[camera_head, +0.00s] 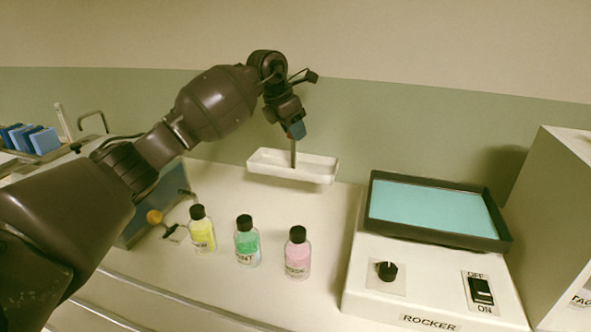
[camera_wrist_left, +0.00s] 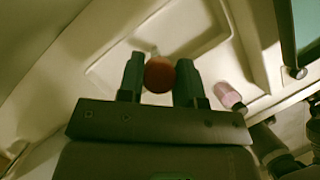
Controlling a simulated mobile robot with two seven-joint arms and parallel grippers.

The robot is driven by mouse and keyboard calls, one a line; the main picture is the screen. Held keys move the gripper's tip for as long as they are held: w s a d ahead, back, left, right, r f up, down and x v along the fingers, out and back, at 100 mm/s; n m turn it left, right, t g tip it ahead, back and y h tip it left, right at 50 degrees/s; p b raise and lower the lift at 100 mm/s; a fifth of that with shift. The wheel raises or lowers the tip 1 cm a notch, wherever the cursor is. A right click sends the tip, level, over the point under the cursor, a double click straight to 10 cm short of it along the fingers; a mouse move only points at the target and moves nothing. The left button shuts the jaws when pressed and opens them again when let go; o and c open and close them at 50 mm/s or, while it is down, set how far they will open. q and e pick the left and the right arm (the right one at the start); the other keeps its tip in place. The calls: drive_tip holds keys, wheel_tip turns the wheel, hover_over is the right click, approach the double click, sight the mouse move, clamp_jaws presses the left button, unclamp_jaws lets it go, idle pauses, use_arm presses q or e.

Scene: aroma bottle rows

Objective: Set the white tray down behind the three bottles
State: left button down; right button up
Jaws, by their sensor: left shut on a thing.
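The white tray (camera_head: 318,174) is a shallow rectangle with an upright post, behind the three bottles near the back wall. My left gripper (camera_head: 295,135) is above it, shut on the post. In the left wrist view the gripper (camera_wrist_left: 160,74) has a reddish round knob (camera_wrist_left: 159,76) between its fingers, with the tray (camera_wrist_left: 195,38) below. I cannot tell whether the tray touches the counter. The yellow bottle (camera_head: 203,235), green bottle (camera_head: 247,246) and pink bottle (camera_head: 297,259) stand upright in a row, black-capped. My right gripper is out of view.
A rocker (camera_head: 420,308) with a teal-topped platform (camera_head: 432,209) stands right of the bottles. A pale box (camera_head: 557,215) is at the far right. Blue blocks (camera_head: 42,141) are at the far left. Bare counter (camera_head: 240,200) lies between the bottles and the tray.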

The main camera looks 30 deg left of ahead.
sight(294, 166)
use_arm(q)
wheel_tip(294, 166, down, 5)
drive_tip(key=shift+f+b, duration=0.15)
drive_tip(key=shift+b, duration=0.2)
drive_tip(key=shift+f, duration=0.35)
wheel_tip(294, 166, down, 4)
drive_tip(key=shift+f+b, duration=0.25)
drive_tip(key=shift+b, duration=0.2)
drive_tip(key=shift+r, duration=0.15)
drive_tip(key=c, duration=0.8)
unclamp_jaws()
